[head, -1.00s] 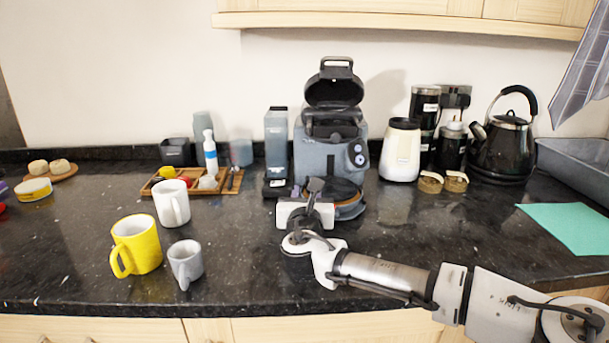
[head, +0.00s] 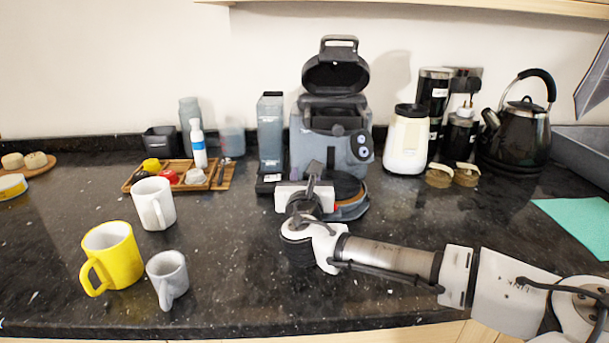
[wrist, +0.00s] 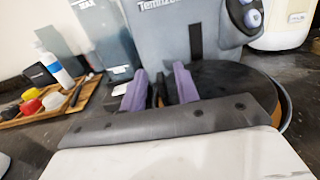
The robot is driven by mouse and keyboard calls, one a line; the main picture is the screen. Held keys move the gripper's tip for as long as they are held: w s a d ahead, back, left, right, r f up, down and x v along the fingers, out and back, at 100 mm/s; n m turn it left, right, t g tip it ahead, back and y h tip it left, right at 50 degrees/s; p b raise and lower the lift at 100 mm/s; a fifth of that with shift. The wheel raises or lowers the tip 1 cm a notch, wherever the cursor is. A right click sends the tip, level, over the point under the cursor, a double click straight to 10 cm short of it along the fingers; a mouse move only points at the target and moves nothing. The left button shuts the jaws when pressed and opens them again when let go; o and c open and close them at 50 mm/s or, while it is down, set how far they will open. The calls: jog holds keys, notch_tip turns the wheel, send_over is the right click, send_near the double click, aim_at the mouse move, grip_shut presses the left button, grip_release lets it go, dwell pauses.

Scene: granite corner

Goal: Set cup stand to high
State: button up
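The grey coffee machine (head: 333,135) stands at the back middle with its black lid raised; its front also shows in the wrist view (wrist: 178,40). The cup stand (head: 348,189) is a round dark plate with a grey-blue rim low at the machine's front. In the wrist view the cup stand (wrist: 238,82) lies to the right of the fingers. My gripper (head: 315,172) is just in front of the machine, partly covering the stand's left side. In the wrist view my gripper's (wrist: 158,84) purple fingers are apart, with nothing clearly held; contact with the stand cannot be told.
A grey container (head: 270,140) stands left of the machine, a white grinder (head: 407,140) right of it. A wooden tray (head: 172,182) holds small items. White (head: 155,205), yellow (head: 112,258) and grey (head: 167,278) cups stand front left. Counter between cups and arm is clear.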

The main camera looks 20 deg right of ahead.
grip_shut()
jog(key=shift+r+p, duration=1.6)
jog(key=shift+r, duration=0.95)
grip_release()
